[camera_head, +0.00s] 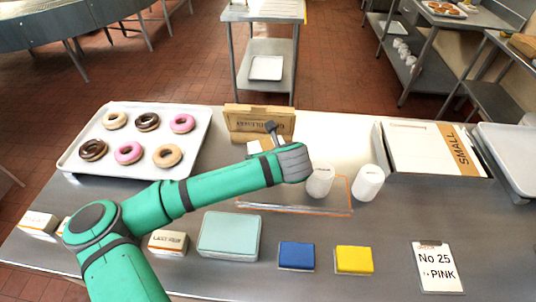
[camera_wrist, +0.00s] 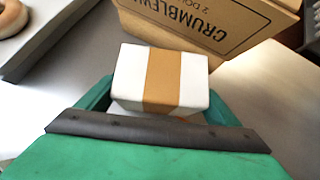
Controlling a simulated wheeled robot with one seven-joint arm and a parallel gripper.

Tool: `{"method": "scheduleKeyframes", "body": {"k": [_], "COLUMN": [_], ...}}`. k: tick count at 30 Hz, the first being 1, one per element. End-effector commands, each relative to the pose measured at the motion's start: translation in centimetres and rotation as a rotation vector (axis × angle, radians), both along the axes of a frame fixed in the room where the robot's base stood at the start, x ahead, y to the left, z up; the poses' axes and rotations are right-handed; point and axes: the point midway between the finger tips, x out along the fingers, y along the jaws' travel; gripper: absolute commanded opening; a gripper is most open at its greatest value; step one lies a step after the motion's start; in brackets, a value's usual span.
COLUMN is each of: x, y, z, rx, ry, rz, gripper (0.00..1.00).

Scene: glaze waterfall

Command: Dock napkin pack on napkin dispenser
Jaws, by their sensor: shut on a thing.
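The napkin pack (camera_wrist: 162,78) is a white block with a brown band around its middle. In the wrist view it sits between the green fingers of my gripper (camera_wrist: 158,105), which is shut on it. In the head view part of the pack (camera_head: 262,145) shows just in front of the cardboard box, beyond my wrist; my arm hides the rest. A small white and brown edge shows under the pack in the wrist view; I cannot tell what it belongs to. I cannot pick out the napkin dispenser with certainty in either view.
The cardboard box (camera_head: 258,122) stands close behind the pack. A donut tray (camera_head: 72,160) is left, two white cups (camera_head: 320,181) and (camera_head: 367,183) right by a clear tray (camera_head: 300,209). A teal box (camera_head: 229,235), blue block (camera_head: 296,256) and yellow block (camera_head: 354,260) lie in front.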

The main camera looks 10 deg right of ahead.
Motion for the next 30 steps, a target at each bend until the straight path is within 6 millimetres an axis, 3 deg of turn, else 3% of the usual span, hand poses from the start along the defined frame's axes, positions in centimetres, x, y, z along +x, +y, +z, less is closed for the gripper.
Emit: {"method": "scheduleKeyframes", "body": {"k": [8,9,10,20,30], "x": [0.0,0.0,0.0,-0.1,-4.1], "y": [0.2,0.2,0.2,0.1,-0.7], "z": [-0.3,-0.2,-0.2,0.2,4.3], "rx": [0.0,0.0,0.0,0.0,-0.001], "ry": [0.0,0.0,0.0,-0.001,-0.002], "rz": [0.004,0.004,0.004,0.003,0.0], "gripper": [0.57,0.95,1.0,1.0,1.0]}}
